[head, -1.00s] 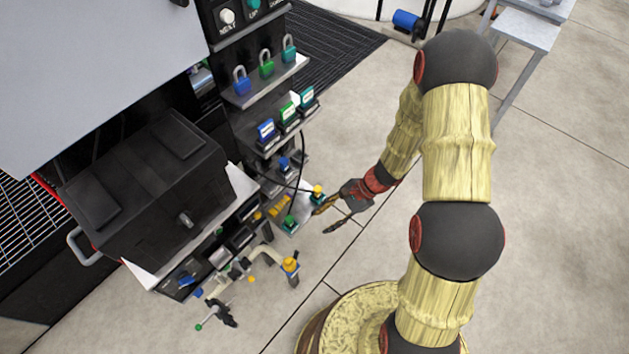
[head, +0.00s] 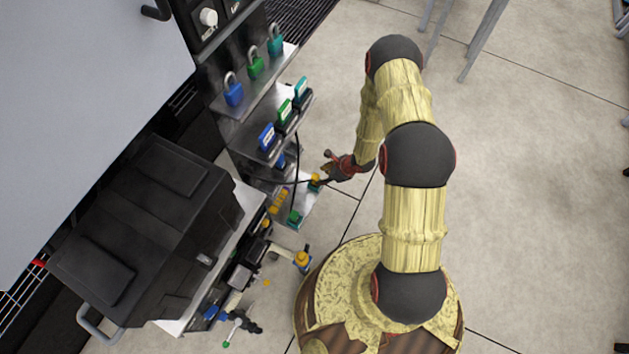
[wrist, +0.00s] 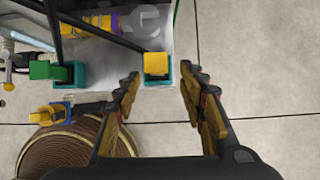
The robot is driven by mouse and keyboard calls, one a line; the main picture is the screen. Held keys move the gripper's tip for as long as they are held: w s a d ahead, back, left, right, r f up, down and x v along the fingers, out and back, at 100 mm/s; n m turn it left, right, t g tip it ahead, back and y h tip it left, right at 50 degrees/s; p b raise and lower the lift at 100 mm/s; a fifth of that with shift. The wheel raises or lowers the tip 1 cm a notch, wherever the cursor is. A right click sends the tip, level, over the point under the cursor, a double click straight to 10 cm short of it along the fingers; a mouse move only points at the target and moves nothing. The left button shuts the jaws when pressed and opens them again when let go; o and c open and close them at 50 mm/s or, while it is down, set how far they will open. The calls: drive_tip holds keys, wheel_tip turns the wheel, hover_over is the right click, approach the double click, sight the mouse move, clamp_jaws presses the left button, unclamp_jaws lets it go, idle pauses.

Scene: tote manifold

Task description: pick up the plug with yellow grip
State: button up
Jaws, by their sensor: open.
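The plug with yellow grip (wrist: 156,64) sits in a teal holder at the edge of a grey shelf in the wrist view. It also shows in the head view (head: 315,179) at the shelf's right end, close to my gripper (head: 329,165). In the wrist view my gripper (wrist: 161,76) is open and empty. Its two fingers lie to the left and right of the yellow grip in the picture, with gaps on both sides. I cannot tell the height between fingertips and grip. The plug's lower part is hidden in the holder.
A plug with green grip (wrist: 48,70) stands in another teal holder to the left. A dark cable runs close to the yellow plug. A wrench (wrist: 141,22) lies on the shelf behind. A yellow-topped fitting (head: 302,259) stands lower down. Open floor lies to the right.

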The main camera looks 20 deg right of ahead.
sight(318, 179)
drive_tip(key=x, duration=0.1)
drive_tip(key=b+x, duration=0.1)
drive_tip(key=x, duration=0.1)
drive_tip(key=b+x, duration=0.1)
drive_tip(key=shift+s+a+f, duration=0.2)
drive_tip(key=shift+a+f, duration=0.05)
drive_tip(key=shift+f, duration=0.05)
drive_tip(key=shift+w+a+f, duration=0.15)
drive_tip(key=shift+w+f, duration=0.15)
drive_tip(key=shift+f, duration=0.1)
drive_tip(key=shift+c, duration=1.4)
drive_tip(key=c, duration=0.7)
clamp_jaws()
